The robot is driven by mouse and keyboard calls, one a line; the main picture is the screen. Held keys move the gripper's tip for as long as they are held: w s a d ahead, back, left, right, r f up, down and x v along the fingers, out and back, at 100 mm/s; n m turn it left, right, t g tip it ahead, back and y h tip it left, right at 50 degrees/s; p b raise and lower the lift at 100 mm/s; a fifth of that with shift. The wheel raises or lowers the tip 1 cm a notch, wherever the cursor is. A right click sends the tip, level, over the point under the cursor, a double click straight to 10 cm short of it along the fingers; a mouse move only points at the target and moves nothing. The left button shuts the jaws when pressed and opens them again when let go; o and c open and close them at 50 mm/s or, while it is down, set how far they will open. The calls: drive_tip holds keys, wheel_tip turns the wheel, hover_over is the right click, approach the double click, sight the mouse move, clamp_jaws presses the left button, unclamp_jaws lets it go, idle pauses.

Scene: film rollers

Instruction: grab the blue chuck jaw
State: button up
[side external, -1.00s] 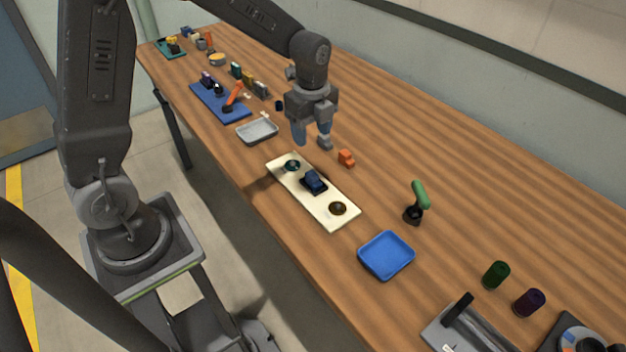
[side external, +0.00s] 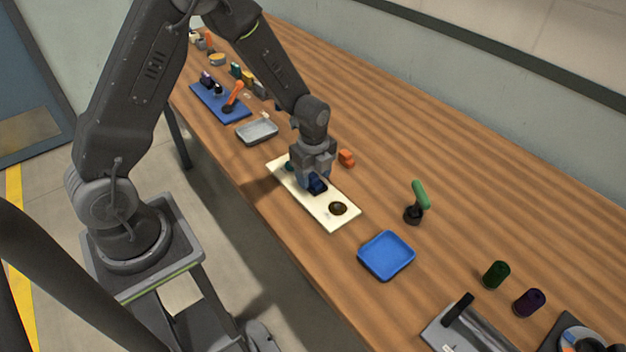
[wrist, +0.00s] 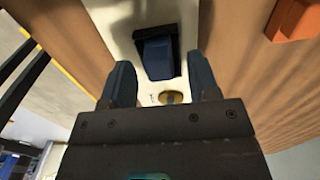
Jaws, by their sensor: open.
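The blue chuck jaw (side external: 317,185) sits in a dark holder in the middle of the cream board. It also shows in the wrist view (wrist: 157,56), just beyond and between my fingertips. My gripper (side external: 314,178) is low over the board, with its fingers pointing down around the jaw's place. In the wrist view my gripper (wrist: 162,82) is open, one blue-grey finger to each side, with nothing held between them. In the side view the gripper hides part of the jaw, and I cannot tell whether the fingers touch it.
The cream board (side external: 293,189) also carries a round brass-coloured piece (side external: 338,208). An orange block (side external: 346,157) stands close behind the gripper. A blue tray (side external: 386,255), a grey tray (side external: 257,131) and a green-handled tool (side external: 419,200) stand apart.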

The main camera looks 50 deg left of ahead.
drive_tip(key=shift+f, duration=0.1)
drive_tip(key=shift+c, duration=0.2)
clamp_jaws()
idle(0.5)
